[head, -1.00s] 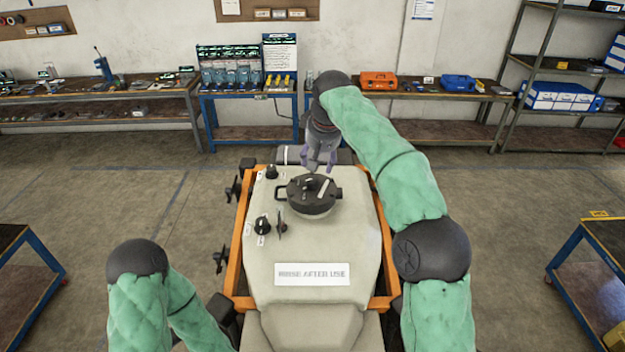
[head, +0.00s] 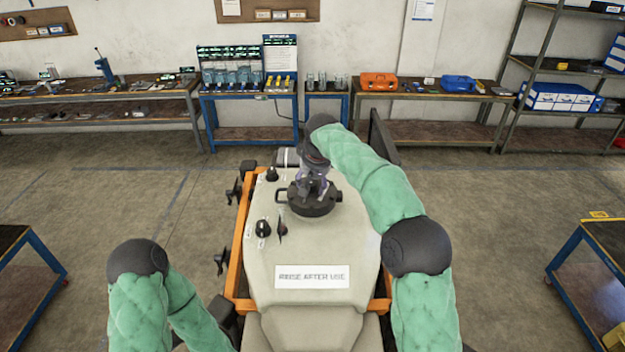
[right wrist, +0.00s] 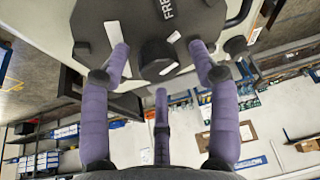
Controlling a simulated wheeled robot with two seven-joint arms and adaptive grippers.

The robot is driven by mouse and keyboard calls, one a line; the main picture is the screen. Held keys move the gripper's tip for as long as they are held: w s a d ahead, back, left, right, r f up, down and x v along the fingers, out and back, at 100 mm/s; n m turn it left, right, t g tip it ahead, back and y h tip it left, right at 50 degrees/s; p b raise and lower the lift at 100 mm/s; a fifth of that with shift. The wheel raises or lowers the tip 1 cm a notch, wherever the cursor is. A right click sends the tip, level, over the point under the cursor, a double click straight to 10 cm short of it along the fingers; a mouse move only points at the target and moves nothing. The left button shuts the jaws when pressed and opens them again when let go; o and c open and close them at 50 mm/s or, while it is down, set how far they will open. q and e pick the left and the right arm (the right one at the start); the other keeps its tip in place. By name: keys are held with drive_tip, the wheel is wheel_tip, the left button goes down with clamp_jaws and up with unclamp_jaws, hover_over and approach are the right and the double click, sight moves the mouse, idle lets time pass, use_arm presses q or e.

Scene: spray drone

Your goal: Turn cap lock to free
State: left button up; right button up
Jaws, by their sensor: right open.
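The round black cap (head: 312,209) sits on top of the cream tank (head: 350,225). My right gripper (head: 313,191) reaches down over the cap from behind. In the right wrist view its purple fingers (right wrist: 160,68) are spread, with the knob between them and gaps at its sides. In the head view the gripper covers the knob. My left gripper is not in view.
Two small black knobs (head: 272,173) (head: 262,228) and a dark lever (head: 281,228) stand on the tank's left side. A "RINSE AFTER USE" label (head: 312,277) is at its front. An orange frame (head: 240,255) surrounds the tank. Benches stand along the back wall.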

drive_tip(key=shift+f, duration=0.1)
drive_tip(key=c, duration=0.7)
drive_tip(key=shift+s, duration=0.1)
drive_tip(key=c, duration=0.4)
drive_tip(key=shift+o, duration=0.2)
drive_tip(key=shift+d, duration=0.1)
drive_tip(key=n, duration=0.2)
drive_tip(key=n+y, duration=0.1)
drive_tip(key=n+g, duration=0.1)
drive_tip(key=n, duration=0.1)
drive_tip(key=shift+w+r+n+y, duration=0.2)
drive_tip(key=shift+r+n+y, duration=0.1)
drive_tip(key=shift+y, duration=0.1)
